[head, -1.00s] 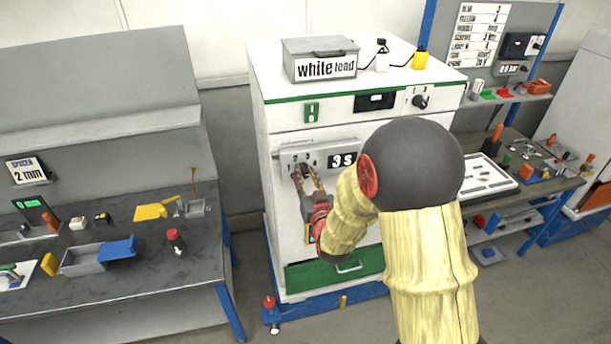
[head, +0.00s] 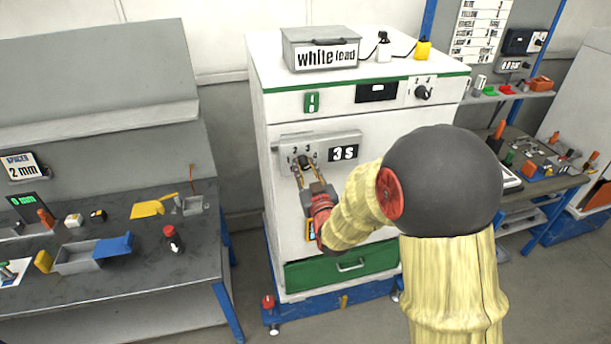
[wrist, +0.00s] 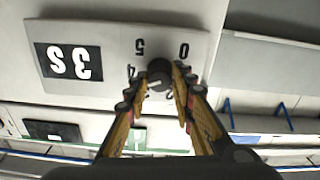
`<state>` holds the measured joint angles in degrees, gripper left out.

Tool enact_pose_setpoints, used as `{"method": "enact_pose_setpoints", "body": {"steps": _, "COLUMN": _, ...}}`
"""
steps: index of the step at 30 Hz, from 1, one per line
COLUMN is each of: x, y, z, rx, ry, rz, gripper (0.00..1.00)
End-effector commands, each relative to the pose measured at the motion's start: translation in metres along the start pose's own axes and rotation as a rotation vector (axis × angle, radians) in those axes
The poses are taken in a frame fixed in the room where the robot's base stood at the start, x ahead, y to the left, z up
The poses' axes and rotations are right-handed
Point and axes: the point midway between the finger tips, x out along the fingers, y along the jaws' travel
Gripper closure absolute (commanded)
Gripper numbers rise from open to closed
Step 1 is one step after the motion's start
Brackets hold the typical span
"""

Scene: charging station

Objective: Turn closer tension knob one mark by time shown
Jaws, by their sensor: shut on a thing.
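A dark round knob (head: 303,161) sits on the grey plate (head: 347,138) on the front of the white cabinet. Numerals ring the knob, and a black label reading "3 S" (head: 343,153) is to its right. My gripper (head: 308,174) reaches up to the knob from below, its fingers shut on the knob's sides. In the wrist view the knob (wrist: 160,72) sits between the fingertips (wrist: 163,82), with upside-down numerals 0, 5 and 4 around it. A pale mark shows on the knob, but I cannot tell exactly which numeral it points to.
A green drawer (head: 342,268) is below my arm. Benches with small parts stand on both sides.

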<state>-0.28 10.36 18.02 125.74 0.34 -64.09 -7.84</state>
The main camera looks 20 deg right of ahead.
Motion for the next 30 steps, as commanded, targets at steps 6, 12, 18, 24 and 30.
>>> {"method": "enact_pose_setpoints", "body": {"steps": 6, "x": 0.0, "y": -0.0017, "z": 0.0049, "rx": -0.201, "ry": 0.006, "rz": 0.001, "gripper": 1.0}}
{"method": "enact_pose_setpoints", "body": {"steps": 12, "x": 0.0, "y": -0.0022, "z": 0.004, "rx": -0.381, "ry": 0.005, "rz": 0.001, "gripper": 1.0}}
{"method": "enact_pose_setpoints", "body": {"steps": 18, "x": 0.0002, "y": -0.0026, "z": 0.0031, "rx": -0.529, "ry": 0.004, "rz": 0.001, "gripper": 1.0}}
{"method": "enact_pose_setpoints", "body": {"steps": 24, "x": 0.0001, "y": -0.0029, "z": 0.0025, "rx": -0.631, "ry": 0.002, "rz": 0.0, "gripper": 1.0}}
{"method": "enact_pose_setpoints", "body": {"steps": 30, "x": 0.0003, "y": -0.0028, "z": 0.0011, "rx": -0.687, "ry": 0.002, "rz": 0.0, "gripper": 1.0}}
